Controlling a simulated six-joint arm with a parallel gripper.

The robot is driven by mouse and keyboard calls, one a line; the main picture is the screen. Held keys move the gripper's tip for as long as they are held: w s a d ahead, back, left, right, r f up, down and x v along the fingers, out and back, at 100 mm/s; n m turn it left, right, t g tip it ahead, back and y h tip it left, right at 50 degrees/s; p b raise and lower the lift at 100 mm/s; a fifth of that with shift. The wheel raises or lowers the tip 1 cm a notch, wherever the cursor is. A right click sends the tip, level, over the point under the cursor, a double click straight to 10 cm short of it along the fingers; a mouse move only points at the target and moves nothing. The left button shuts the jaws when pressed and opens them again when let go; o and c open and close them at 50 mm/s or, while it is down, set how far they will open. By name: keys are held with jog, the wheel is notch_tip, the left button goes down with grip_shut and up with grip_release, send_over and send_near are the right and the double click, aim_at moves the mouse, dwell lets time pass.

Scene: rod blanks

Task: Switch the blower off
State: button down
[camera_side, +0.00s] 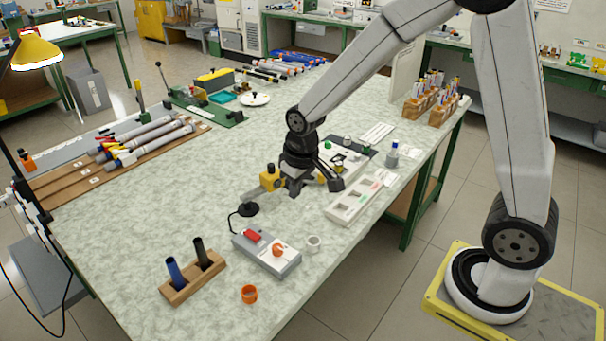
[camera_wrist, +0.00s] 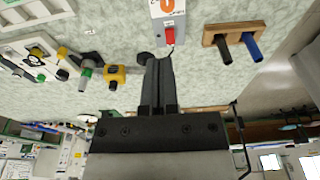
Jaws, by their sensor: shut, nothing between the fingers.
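A grey control box (camera_side: 266,254) stands on the bench with a red switch (camera_side: 253,236) and an orange knob (camera_side: 278,250) on top. The box also shows at the top of the wrist view (camera_wrist: 167,20), with the red switch (camera_wrist: 169,36) facing me. I cannot tell the switch's position. A black cable runs from the box to a black round piece (camera_side: 248,209). My gripper (camera_wrist: 158,62) is shut and empty. Its fingertips lie near the black piece, short of the red switch and apart from it.
A wooden block (camera_side: 192,280) with a blue and a black rod stands left of the box. A yellow block (camera_side: 270,178) and a white tray (camera_side: 353,202) are close to my wrist.

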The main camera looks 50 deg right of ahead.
jog(key=g, duration=0.2)
send_over(253, 234)
notch_tip(253, 234, down, 6)
jog(key=shift+w+a+f, duration=0.1)
jog(key=shift+w+f, duration=0.05)
jog(key=shift+w, duration=0.55)
jog(key=shift+f, duration=0.1)
notch_tip(253, 234, down, 14)
jog(key=shift+r, duration=0.1)
dwell(0.5)
dwell(0.4)
jog(key=shift+f, duration=0.3)
jog(key=shift+s, duration=0.1)
jog(key=shift+s+r, duration=0.3)
jog(key=shift+s, duration=0.3)
